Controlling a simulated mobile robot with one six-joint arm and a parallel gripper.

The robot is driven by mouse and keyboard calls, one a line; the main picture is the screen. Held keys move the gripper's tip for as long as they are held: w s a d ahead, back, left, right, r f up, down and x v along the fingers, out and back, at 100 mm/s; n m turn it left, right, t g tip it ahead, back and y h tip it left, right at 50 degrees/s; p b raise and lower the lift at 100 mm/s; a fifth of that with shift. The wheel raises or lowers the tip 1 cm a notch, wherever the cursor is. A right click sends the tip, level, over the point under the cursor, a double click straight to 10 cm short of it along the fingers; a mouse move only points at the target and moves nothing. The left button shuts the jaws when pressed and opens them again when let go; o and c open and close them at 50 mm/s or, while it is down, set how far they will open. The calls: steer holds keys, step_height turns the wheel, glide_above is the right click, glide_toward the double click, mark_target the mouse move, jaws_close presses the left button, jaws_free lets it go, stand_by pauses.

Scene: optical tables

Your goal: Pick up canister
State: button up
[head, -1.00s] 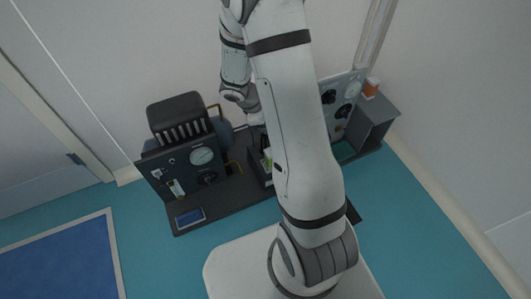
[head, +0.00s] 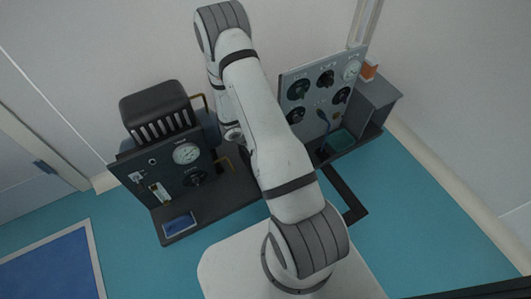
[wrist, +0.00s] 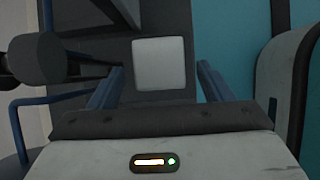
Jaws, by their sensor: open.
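An orange container with a white part (head: 370,68), possibly the canister, stands on the dark shelf at the back right in the head view. In the wrist view my gripper (wrist: 160,70) is open, with its two blue-grey fingers apart. A pale, rounded square thing (wrist: 160,62) shows between and beyond the fingertips; I cannot tell whether it is the canister or whether it lies within the jaws' reach. In the head view my arm hides the gripper and the middle of the bench.
A left panel with a gauge (head: 186,153) and a right panel with several knobs (head: 318,88) stand on the dark bench. A black slotted box (head: 158,108) is behind the left panel. The teal floor (head: 420,215) is clear at right.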

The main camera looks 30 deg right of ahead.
steer(key=b+x, duration=0.1)
steer(key=x, duration=0.3)
steer(key=shift+r, duration=0.15)
steer(key=shift+c, duration=0.4)
steer(key=c, duration=1.1)
steer(key=shift+r, duration=0.15)
